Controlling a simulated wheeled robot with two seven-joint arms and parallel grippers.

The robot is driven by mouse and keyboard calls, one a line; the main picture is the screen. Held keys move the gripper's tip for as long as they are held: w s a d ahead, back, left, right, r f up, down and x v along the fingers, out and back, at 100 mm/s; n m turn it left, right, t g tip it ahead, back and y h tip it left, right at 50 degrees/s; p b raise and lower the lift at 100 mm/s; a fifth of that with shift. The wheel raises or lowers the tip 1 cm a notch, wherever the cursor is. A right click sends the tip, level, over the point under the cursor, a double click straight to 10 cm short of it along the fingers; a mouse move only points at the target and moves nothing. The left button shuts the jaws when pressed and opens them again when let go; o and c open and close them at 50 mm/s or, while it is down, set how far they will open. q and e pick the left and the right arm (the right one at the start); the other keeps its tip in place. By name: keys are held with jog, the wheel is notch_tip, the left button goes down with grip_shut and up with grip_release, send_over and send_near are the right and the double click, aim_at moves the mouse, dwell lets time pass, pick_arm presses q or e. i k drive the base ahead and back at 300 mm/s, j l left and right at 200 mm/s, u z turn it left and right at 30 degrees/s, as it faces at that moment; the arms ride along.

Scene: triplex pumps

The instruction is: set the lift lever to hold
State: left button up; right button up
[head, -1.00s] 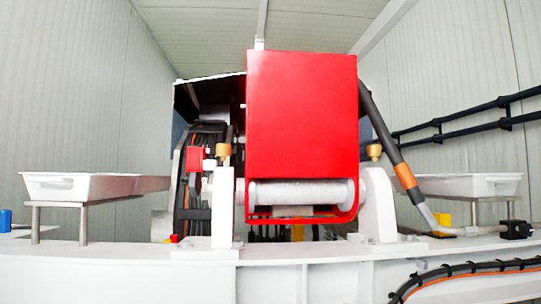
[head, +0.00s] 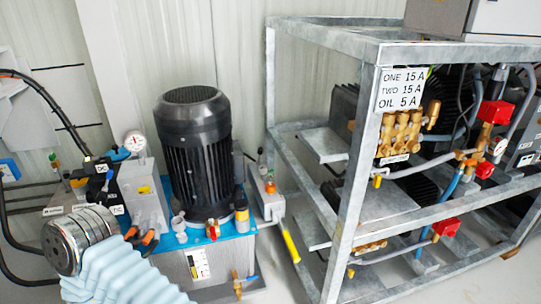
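A hydraulic unit stands left of centre, with a black finned motor (head: 195,150) on a blue-topped tank (head: 182,236). At its left are a grey block (head: 143,195), a round gauge (head: 135,142) and black valve parts (head: 97,170). Small orange-and-black handles (head: 148,239) show at the tank's front left. A yellow-ended bar (head: 290,246) sticks out from a grey box right of the tank. I cannot tell which of these handles is the lift lever, and no hold mark is readable. My pale-blue sleeved arm with its silver joint covers the lower left. Neither gripper can be made out.
A galvanised frame (head: 360,160) fills the right side, holding pumps with brass blocks (head: 400,132) and red fittings (head: 495,111). A sign (head: 401,89) on it reads ONE 15 A, TWO 15 A, OIL 5 A. Black hoses (head: 8,215) run at the far left.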

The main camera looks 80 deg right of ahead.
aim_at(259, 151)
jog(key=z, duration=2.6)
